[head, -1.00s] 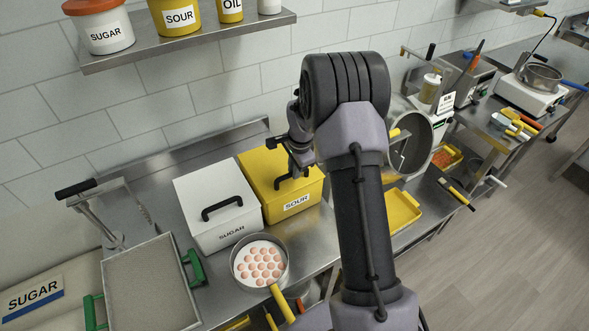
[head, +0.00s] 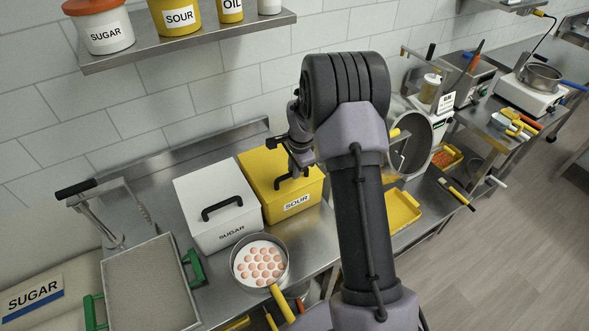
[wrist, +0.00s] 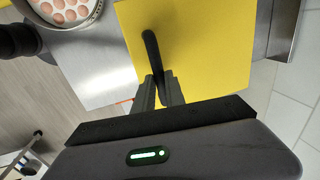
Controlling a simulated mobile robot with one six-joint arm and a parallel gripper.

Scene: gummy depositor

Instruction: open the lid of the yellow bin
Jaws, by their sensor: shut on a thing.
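The yellow bin (head: 257,199), labelled SOUR, stands on the steel counter with its lid (head: 262,168) closed. The lid carries a dark handle (head: 280,185), partly hidden by my wrist in the head view. In the wrist view the yellow lid (wrist: 205,50) fills the middle and the black handle (wrist: 149,48) runs down between my fingers. My gripper (wrist: 160,88) is shut on the near end of the handle. My arm hides part of the bin's right side in the head view.
A white SUGAR bin (head: 205,192) with a black handle stands close to the yellow bin's left. A pan of round pink pieces (head: 245,280) sits in front. A shelf with tubs (head: 190,45) hangs above. A yellow tray (head: 403,208) lies to the right.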

